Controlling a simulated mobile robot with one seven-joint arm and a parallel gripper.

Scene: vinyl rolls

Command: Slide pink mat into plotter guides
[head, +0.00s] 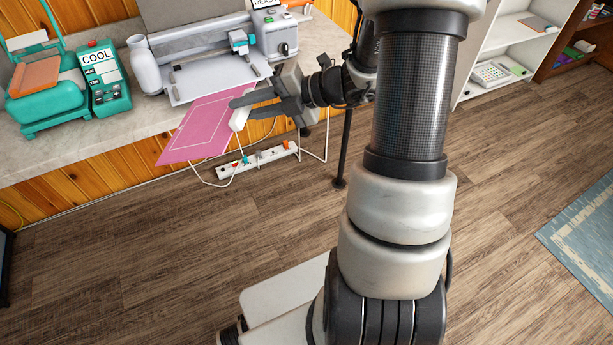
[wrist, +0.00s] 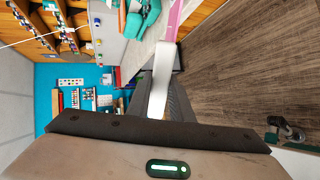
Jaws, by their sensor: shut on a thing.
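The pink mat (head: 203,127), with a thin pale outline, shows in the head view in front of the plotter (head: 215,52). Its far edge meets or overlaps the front of the plotter's white tray (head: 212,80); I cannot tell which. Its near end juts past the counter edge. My gripper (head: 243,108) is at the mat's right side, shut on a white grip piece (head: 238,119) at the mat's edge. In the wrist view, the white piece (wrist: 163,75) lies between my fingers, with a pink strip of the mat (wrist: 175,18) beyond. The guides are not clearly distinguishable.
A teal heat press (head: 45,85), a teal box reading COOL (head: 103,78) and a white bottle (head: 144,65) stand left of the plotter. The wooden floor (head: 140,260) in front is clear.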

